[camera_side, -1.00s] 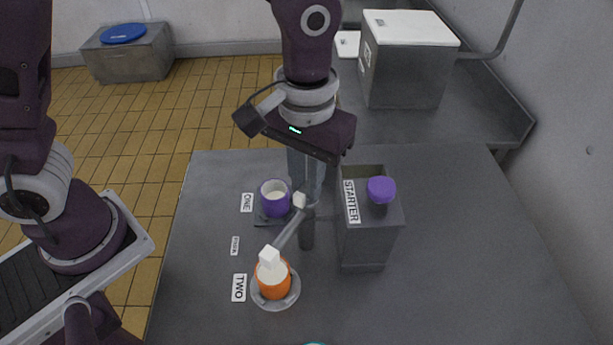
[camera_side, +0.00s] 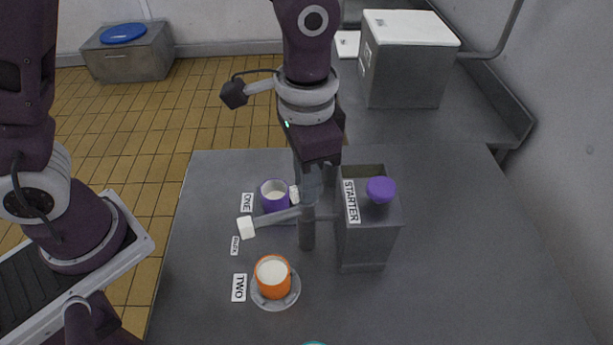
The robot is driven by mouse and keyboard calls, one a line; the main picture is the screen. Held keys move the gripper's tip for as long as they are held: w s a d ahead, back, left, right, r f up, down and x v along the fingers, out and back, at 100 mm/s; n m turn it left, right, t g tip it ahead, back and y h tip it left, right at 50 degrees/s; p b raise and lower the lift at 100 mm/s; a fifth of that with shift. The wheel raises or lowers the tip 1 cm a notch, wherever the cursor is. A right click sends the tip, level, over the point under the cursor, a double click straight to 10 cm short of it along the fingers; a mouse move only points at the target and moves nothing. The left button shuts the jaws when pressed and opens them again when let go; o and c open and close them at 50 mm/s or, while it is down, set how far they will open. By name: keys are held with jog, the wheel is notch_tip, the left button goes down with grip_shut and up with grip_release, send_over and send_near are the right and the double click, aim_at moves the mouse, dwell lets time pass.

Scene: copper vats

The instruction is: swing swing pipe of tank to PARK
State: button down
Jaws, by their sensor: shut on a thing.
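The swing pipe (camera_side: 279,217) is a grey arm on an upright post (camera_side: 307,236), with a white block-like spout end (camera_side: 247,227). It points left, its spout near the small middle label (camera_side: 235,246), whose text is too small to read surely, between labels ONE (camera_side: 247,203) and TWO (camera_side: 239,288). My gripper (camera_side: 309,188) is shut on the pipe near the top of the post, by a white knob (camera_side: 295,195); the exact grip is partly hidden. The tank (camera_side: 364,240) marked STARTER stands right of the post.
A purple cup (camera_side: 275,203) with pale contents stands at ONE, behind the pipe. An orange cup (camera_side: 272,285) with pale contents stands on a round saucer (camera_side: 292,296) at TWO. A purple knob (camera_side: 381,189) tops the tank. The table's right side (camera_side: 470,250) is clear.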

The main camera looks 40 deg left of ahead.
jog(key=shift+m, duration=1.5)
jog(key=c, duration=1.4)
grip_release()
notch_tip(320, 180, up, 7)
jog(key=shift+r, duration=0.1)
jog(key=s+a+r+n+t, duration=0.2)
jog(key=s+a+n, duration=0.2)
jog(key=s+a, duration=0.2)
jog(key=s+a+r+n+t, duration=0.2)
jog(key=s+a+n+t, duration=0.1)
jog(key=s+a, duration=0.4)
jog(key=a+n, duration=0.1)
jog(key=a, duration=0.2)
jog(key=shift+s+r+n+t, duration=0.15)
jog(key=shift+r+n+t, duration=0.05)
jog(key=shift+n+t, duration=0.1)
